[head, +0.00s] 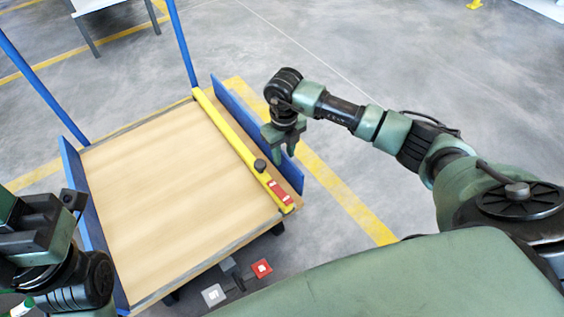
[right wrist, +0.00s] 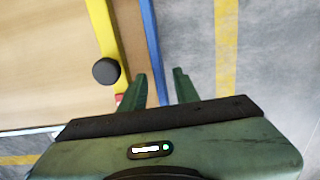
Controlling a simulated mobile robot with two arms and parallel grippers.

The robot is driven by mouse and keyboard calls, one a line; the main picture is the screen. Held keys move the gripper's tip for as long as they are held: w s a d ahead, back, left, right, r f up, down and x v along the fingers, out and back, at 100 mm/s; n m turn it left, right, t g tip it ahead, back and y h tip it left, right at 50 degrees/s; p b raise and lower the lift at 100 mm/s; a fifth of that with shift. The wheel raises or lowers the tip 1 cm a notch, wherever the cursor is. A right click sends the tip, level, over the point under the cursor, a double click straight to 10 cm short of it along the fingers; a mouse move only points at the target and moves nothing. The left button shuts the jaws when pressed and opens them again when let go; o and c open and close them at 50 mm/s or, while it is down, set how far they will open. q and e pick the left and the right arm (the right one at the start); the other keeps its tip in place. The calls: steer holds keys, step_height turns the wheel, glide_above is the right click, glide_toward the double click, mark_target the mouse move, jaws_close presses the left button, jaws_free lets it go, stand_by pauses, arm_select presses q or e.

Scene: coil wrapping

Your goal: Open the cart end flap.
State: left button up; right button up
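The cart has a flat wooden deck (head: 170,180) with a blue upright panel (head: 235,115) along its right side. A yellow bar (head: 225,127) with a black knob (head: 260,165) and a red label (head: 280,192) runs just inside that panel. My right gripper (head: 284,153) is open at this panel. In the right wrist view its fingers (right wrist: 162,88) show on either side of the blue panel (right wrist: 149,35), with the black knob (right wrist: 106,71) to their left. My left gripper (head: 72,200) is at the left edge near the other blue panel (head: 75,175); its fingers are not clear.
Two blue posts (head: 180,40) rise at the cart's far end. A grey pedal (head: 213,295) and a red pedal (head: 262,268) are at the near end. A table (head: 95,8) stands behind. The floor right of the cart is clear, with a yellow line.

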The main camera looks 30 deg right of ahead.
steer(key=b, duration=0.2)
glide_above(283, 175)
steer(key=f, duration=0.4)
steer(key=shift+w+d+f, duration=0.2)
steer(key=shift+w+f, duration=0.05)
steer(key=shift+f, duration=0.1)
jaws_close()
stand_by(0.8)
